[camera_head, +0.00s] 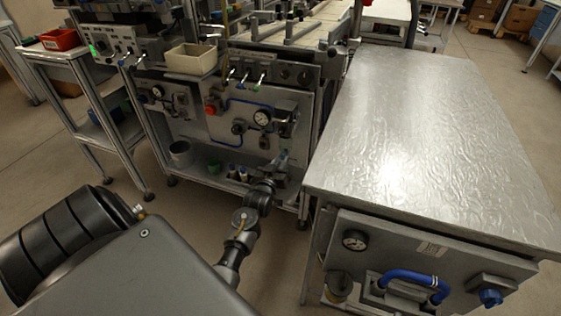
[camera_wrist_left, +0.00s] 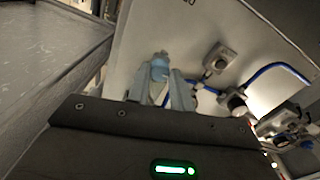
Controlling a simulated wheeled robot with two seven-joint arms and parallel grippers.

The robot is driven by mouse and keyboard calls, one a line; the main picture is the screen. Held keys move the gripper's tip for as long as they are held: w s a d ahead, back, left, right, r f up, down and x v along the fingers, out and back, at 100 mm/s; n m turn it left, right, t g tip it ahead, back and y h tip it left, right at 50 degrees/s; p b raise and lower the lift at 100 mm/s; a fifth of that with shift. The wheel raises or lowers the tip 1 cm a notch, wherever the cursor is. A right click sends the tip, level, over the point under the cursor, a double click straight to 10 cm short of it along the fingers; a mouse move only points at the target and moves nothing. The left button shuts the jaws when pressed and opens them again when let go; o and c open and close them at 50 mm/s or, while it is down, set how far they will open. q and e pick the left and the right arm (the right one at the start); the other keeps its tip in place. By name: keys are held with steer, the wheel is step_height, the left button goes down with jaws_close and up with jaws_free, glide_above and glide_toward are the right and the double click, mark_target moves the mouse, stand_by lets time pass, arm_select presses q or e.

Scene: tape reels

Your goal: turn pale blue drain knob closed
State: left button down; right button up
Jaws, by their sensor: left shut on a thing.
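The pale blue drain knob (camera_wrist_left: 159,66) sits on the light grey panel in the left wrist view, between the two fingers of my left gripper (camera_wrist_left: 161,80). The gripper is shut on the knob, with one finger on each side. In the head view my left arm reaches from the lower left to the lower right of the machine front, where the left gripper (camera_head: 282,165) is small and mostly covers the knob. The exact angle of the knob is hard to tell. My right gripper is in neither view.
A metal-topped table (camera_head: 430,130) stands close to the right of my left arm, with a gauge and blue handle (camera_head: 410,277) on its front. Blue tubing (camera_wrist_left: 275,68) and fittings (camera_wrist_left: 216,60) lie right of the knob in the wrist view. A grey cup (camera_head: 181,154) stands on the lower shelf.

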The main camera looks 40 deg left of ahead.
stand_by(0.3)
arm_select(q)
steer(key=c, duration=1.2)
jaws_free()
steer(key=shift+c, duration=0.2)
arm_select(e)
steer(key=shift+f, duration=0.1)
arm_select(q)
steer(key=shift+s+d, duration=0.1)
steer(key=shift+s, duration=0.2)
steer(key=p+v, duration=0.1)
steer(key=v, duration=0.9)
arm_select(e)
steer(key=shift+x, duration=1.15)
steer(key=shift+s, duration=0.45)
